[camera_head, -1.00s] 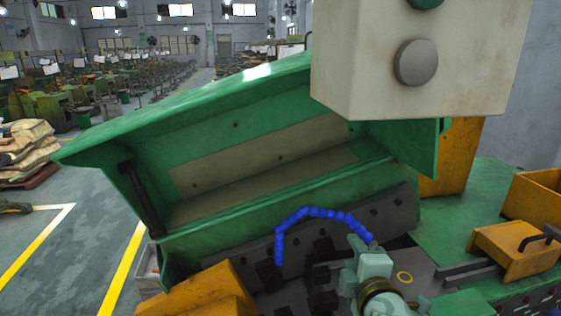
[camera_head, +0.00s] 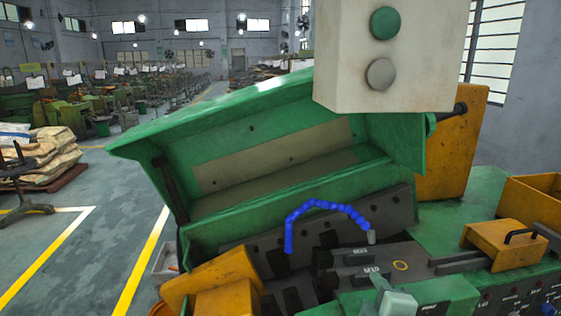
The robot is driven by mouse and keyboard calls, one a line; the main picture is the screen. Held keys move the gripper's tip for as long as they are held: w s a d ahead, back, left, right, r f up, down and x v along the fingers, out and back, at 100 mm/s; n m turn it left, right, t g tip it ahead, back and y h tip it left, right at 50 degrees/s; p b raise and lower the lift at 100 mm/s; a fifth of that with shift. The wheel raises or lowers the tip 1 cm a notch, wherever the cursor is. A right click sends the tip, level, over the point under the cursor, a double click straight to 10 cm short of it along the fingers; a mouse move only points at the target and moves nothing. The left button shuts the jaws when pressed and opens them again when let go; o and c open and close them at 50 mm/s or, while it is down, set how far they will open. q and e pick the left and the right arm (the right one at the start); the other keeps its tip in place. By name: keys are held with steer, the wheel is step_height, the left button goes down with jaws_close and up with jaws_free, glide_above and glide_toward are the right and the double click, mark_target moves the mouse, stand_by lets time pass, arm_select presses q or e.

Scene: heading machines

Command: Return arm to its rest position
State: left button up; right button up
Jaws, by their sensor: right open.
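My right gripper (camera_head: 388,288) shows at the bottom edge, right of centre, as a pale green-grey piece. It is open, and I see nothing held in it. Most of the gripper and its arm are cut off by the frame. It is in front of the dark machine bed of the heading machine, below the blue segmented hose (camera_head: 325,204). My left gripper is not in view.
The green hinged cover (camera_head: 262,185) stands raised behind the bed. A cream button box (camera_head: 345,80) with a green and a grey button hangs above. A yellow block with a handle (camera_head: 500,243) sits at right. Stacked sacks (camera_head: 45,160) and open floor lie at left.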

steer(key=s+d+f+m+g+h, duration=0.2)
steer(key=s+d+f+m+g, duration=0.3)
steer(key=s+f, duration=0.4)
steer(key=s+d+f+m+g+h, duration=0.25)
steer(key=s+d+f, duration=0.45)
steer(key=s, duration=0.5)
steer(key=s+a+f+g+y+b, duration=0.1)
steer(key=s+a+f+b, duration=0.15)
steer(key=f, duration=0.95)
steer(key=s+a+f+m+g+y+b, duration=0.1)
steer(key=f+b, duration=0.3)
steer(key=f, duration=0.9)
steer(key=s+a+f+g+y+b, duration=0.15)
steer(key=f+b, duration=0.25)
steer(key=f, duration=0.8)
steer(key=s+f+m+g+y+b, duration=0.1)
steer(key=s+f+b, duration=0.6)
steer(key=s+f, duration=1.1)
step_height(320, 180, down, 4)
steer(key=shift+s+d+m+g+y, duration=0.3)
steer(key=shift+s+d+m+g, duration=0.1)
steer(key=shift+m+g, duration=0.65)
